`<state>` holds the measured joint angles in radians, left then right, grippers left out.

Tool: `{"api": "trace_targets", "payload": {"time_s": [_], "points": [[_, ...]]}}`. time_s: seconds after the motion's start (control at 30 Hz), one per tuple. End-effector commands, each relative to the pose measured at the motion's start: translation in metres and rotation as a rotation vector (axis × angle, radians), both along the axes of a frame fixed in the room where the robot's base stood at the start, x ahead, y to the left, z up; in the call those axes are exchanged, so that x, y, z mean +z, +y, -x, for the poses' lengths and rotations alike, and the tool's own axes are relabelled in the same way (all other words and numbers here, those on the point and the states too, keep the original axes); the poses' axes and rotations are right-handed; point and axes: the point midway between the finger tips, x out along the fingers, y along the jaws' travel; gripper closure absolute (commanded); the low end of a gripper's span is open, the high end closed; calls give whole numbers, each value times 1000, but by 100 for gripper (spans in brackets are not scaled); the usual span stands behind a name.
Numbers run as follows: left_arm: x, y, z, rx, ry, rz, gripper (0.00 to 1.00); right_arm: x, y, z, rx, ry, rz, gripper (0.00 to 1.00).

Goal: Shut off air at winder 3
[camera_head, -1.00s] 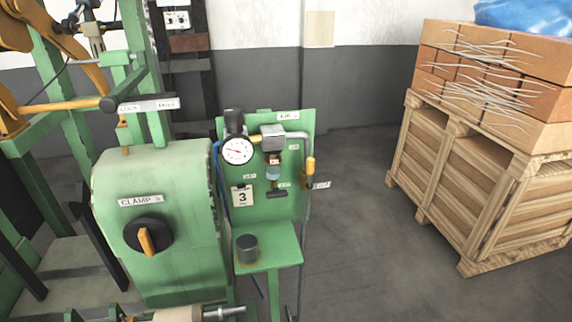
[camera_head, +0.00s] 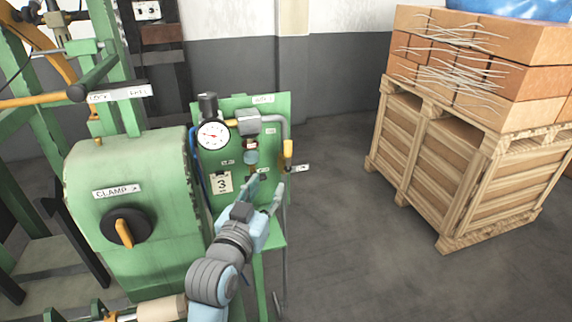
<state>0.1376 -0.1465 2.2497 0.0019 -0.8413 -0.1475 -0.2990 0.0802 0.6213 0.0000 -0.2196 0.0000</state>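The green air panel (camera_head: 280,104) stands left of centre, with a label at its top edge. It carries a round white pressure gauge (camera_head: 213,135), a grey block (camera_head: 248,122) with a small bowl below it, and a card reading 3 (camera_head: 222,182). A small yellow handle (camera_head: 288,149) stands upright on the pipe at the panel's right edge, with a white tag beside it. My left gripper (camera_head: 269,183) is open and empty in front of the panel's lower part, below the yellow handle and apart from it. It hides part of the lower panel and shelf. My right gripper is out of view.
A green machine housing (camera_head: 150,170) with a black knob and orange pointer (camera_head: 124,228) stands left of the panel. A wooden crate (camera_head: 430,150) with stacked orange-brown blocks (camera_head: 490,65) stands at right. The floor between panel and crate is clear.

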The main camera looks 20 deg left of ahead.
Motion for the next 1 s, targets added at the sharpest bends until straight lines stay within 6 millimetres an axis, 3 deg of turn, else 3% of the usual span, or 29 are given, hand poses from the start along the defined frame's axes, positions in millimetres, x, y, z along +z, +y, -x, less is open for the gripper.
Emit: {"api": "trace_targets", "payload": {"time_s": [0.17,0.4,0.6,0.97,1.0], "points": [[10,-2,-27,0,-29,1,64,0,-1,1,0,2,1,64],[8,-4,-96,0,-24,1,64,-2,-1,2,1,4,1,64],[7,-4,-136,0,-24,2,64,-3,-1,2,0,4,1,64],[7,-4,-146,1,-24,2,64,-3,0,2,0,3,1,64],[7,-4,-146,1,-23,2,70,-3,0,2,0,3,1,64]]}}
